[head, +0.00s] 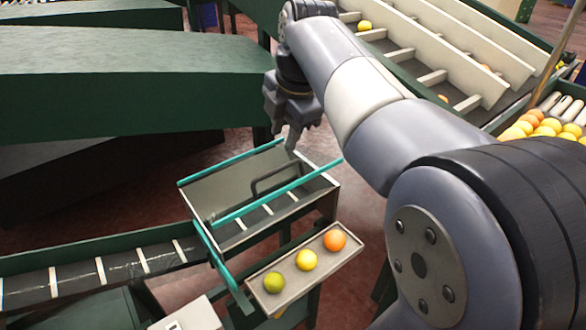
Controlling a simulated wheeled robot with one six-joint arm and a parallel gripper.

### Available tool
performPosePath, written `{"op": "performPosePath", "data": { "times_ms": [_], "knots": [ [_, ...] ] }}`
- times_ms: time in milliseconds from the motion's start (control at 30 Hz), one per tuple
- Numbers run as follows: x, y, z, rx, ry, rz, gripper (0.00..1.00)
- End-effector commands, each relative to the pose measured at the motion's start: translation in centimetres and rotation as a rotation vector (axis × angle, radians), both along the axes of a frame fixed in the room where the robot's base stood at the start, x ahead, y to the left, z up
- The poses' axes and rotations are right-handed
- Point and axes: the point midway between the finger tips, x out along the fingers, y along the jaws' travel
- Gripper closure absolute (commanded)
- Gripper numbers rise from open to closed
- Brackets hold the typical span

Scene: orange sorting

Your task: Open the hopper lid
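The hopper is a grey metal box (326,184) with teal edging, standing in the middle of the head view. A teal bar (285,190) crosses above its opening, and its right end sticks out past the box rim. A dark bent handle (258,184) shows just behind this bar. I cannot tell the lid's exact angle; white slats show inside the box in front of the bar. My gripper (287,138) hangs over the back right edge of the hopper, near the handle and seemingly apart from it. I cannot tell how far its fingers are spread.
A tray (291,291) in front of the hopper holds a green, a yellow and an orange fruit. A slatted conveyor (100,272) meets the hopper from the left. A big green machine (130,80) stands behind, with fruit ramps (430,60) at upper right.

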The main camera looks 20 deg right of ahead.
Motion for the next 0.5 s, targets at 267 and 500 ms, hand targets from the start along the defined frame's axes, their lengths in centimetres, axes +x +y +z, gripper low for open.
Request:
{"op": "performPosePath", "data": {
  "times_ms": [267,500],
  "knots": [
    [1.3,0.4,-4.9,0.000,0.007,-0.001,0.67],
    [2.4,0.7,-8.4,0.000,0.005,-0.002,0.67]
  ]
}}
